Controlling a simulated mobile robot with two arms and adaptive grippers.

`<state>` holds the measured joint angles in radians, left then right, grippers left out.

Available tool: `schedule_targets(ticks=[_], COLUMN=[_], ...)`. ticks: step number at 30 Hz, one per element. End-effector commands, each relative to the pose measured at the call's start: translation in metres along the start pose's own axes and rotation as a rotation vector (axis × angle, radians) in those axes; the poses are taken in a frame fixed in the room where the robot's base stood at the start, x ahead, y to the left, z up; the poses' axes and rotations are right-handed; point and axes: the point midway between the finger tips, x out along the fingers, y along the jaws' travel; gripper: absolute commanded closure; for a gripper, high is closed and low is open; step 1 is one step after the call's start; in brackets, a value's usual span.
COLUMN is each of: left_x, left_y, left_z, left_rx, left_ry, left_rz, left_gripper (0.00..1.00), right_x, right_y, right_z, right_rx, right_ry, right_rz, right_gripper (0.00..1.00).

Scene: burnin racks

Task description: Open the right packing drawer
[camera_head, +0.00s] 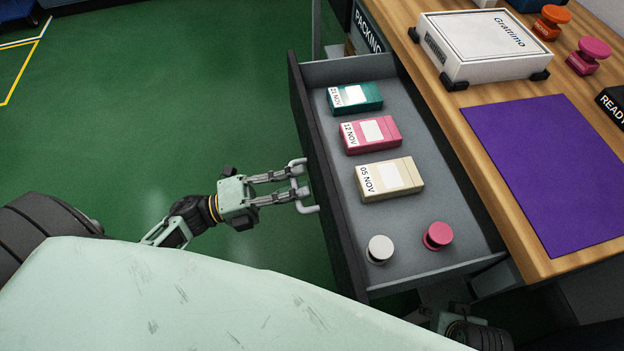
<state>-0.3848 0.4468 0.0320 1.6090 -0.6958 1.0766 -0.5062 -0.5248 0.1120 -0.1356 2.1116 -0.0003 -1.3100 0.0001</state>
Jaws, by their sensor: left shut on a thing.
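The packing drawer (455,262) is pulled well out from under the wooden bench, with its grey inside showing. Its dark front panel (318,165) faces left and has a pale bar handle (310,208). My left gripper (299,182) is shut on that handle. In the drawer lie a teal box (371,92), a pink box (384,132) and a cream box (402,176), each with a date label. A white stamp-like knob (379,250) and a pink one (438,236) stand nearest me. My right gripper (440,312) is partly hidden by the drawer's near end; its fingers are unclear.
On the wooden bench (440,88) are a white box (478,53), a purple mat (548,175), an orange stamp (551,22), a pink stamp (588,55) and a black READY sign (612,102). A PACKING sign (367,30) is behind the drawer. Green floor (190,100) left of the drawer is clear.

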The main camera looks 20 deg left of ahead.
Motion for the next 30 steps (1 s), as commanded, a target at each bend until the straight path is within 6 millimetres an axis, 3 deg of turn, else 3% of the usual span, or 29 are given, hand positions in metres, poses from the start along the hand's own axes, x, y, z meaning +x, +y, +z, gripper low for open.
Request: schedule_targets(ticks=[14, 15, 21, 30], left_x=[-0.0055, -0.0055, -0.0052, -0.0057], left_y=[0.0008, 0.0009, 0.0002, -0.0003], left_z=[-0.0011, -0.0011, -0.0006, -0.0002], left_rx=[-0.001, -0.001, -0.001, 0.0], left_ry=[0.001, 0.001, 0.001, 0.0], left_rz=[0.003, 0.004, 0.002, 0.001], left_gripper=[1.0, 0.88, 0.7, 0.7], right_x=[0.0006, 0.0006, 0.0005, -0.0008], right_y=[0.0, -0.0001, -0.0001, -0.0007], right_z=[0.0001, 0.0001, 0.0001, -0.0007], right_rx=[0.0, 0.0, 0.0, -0.001], right_ry=[-0.001, -0.001, -0.001, 0.001], right_rz=[0.0, 0.0, 0.0, -0.002], right_gripper=[0.6, 0.6, 0.6, 0.6])
